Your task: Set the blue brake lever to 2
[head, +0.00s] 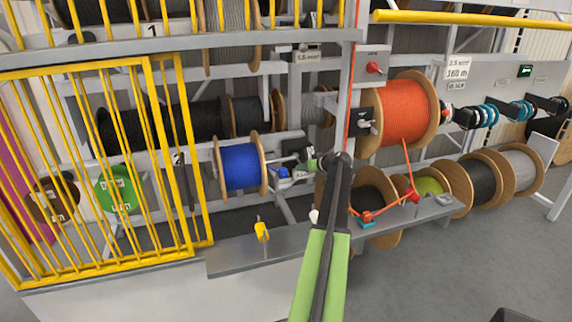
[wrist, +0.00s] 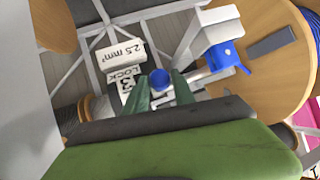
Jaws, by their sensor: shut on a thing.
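The blue brake lever shows in the wrist view as a round blue knob (wrist: 158,86), with a blue bracket (wrist: 224,57) and pale bar to its right. My gripper (wrist: 160,92) has its green fingertips on either side of the knob and is shut on it. In the head view, my gripper (head: 314,163) is right of the blue brake part (head: 284,174), beside the blue cable reel (head: 241,167). The lever itself is too small there to tell its setting.
A yellow barred gate (head: 150,160) stands at the left. A grey shelf with a small yellow part (head: 261,231) lies in front. An orange cable reel (head: 400,112) is to the right, its cable running down to a red fitting (head: 414,196). Open floor shows at the right.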

